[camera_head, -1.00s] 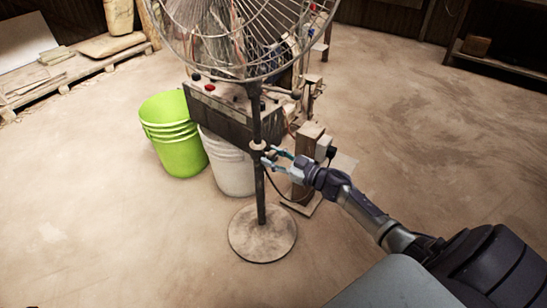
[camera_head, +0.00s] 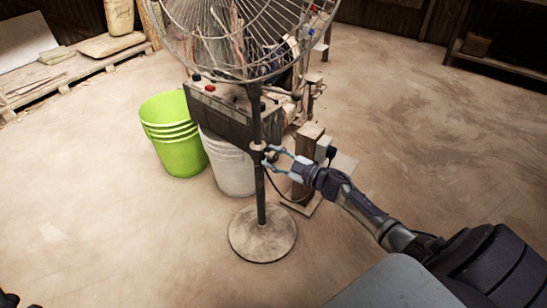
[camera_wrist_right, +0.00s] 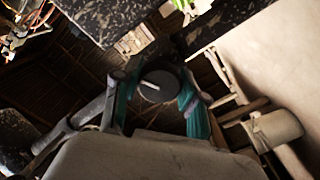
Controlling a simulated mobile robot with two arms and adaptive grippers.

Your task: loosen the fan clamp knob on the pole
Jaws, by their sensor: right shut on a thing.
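The pole (camera_head: 257,125) of the fan stands upright on a round base (camera_head: 262,234). The clamp knob (camera_wrist_right: 157,86) is a dark round knob with a pale line on its face, in the middle of the right wrist view. My right gripper (camera_head: 269,158) reaches the pole from the right at clamp height and is shut on the knob. Its teal-padded fingers lie on either side of the knob in the wrist view. In the head view the knob is small and partly hidden by the fingers. Only a small dark piece, perhaps of my left arm, shows at the bottom left corner.
The caged fan head (camera_head: 235,35) is above the clamp. A green bucket stack (camera_head: 173,135) and a white bucket (camera_head: 230,168) stand behind the pole at left. A wooden post (camera_head: 305,150) stands close behind my gripper. The floor in front is clear.

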